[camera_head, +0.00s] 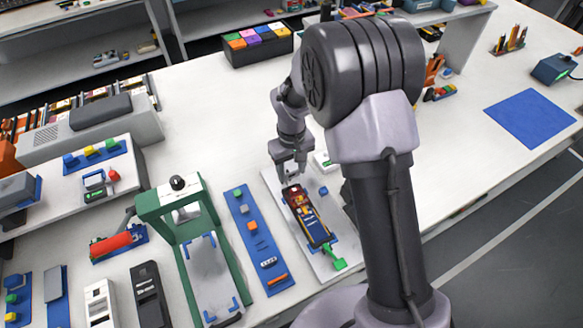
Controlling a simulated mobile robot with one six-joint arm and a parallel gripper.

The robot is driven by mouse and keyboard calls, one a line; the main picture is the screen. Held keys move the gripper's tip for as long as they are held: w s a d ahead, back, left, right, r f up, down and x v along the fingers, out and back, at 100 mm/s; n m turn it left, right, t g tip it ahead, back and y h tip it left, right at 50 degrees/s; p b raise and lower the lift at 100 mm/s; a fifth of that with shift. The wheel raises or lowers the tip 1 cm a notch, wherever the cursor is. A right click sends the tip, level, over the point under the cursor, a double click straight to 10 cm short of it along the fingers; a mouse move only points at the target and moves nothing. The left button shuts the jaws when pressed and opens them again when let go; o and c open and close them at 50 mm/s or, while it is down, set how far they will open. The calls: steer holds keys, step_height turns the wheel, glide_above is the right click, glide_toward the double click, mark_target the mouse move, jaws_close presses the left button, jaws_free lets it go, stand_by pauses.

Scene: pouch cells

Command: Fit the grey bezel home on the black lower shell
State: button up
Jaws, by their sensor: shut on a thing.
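My gripper (291,176) points down at the far end of an open device on a pale fixture plate. It is shut on a small grey piece between its fingers that looks to be the bezel, mostly hidden by the fingers. The black lower shell (321,238) lies along the plate, with red, yellow and blue parts in it. The held piece is at or just above the shell's far end; I cannot tell whether they touch.
The pale fixture plate (273,182) has blue corner stops and a green clamp (335,260) at the near end. A blue strip with small parts (243,208) and a green press frame (147,205) stand to the left.

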steer(key=shift+f+b, duration=1.3)
steer(key=shift+f, duration=0.9)
steer(key=shift+f, duration=0.15)
steer(key=shift+f+b, duration=0.3)
steer(key=shift+b, duration=0.05)
steer(key=shift+f+b, duration=0.6)
steer(key=shift+f, duration=0.25)
steer(key=o, duration=1.4)
steer(key=shift+c, duration=0.2)
step_height(320, 180, up, 18)
steer(key=p, duration=0.6)
steer(key=shift+f, duration=0.2)
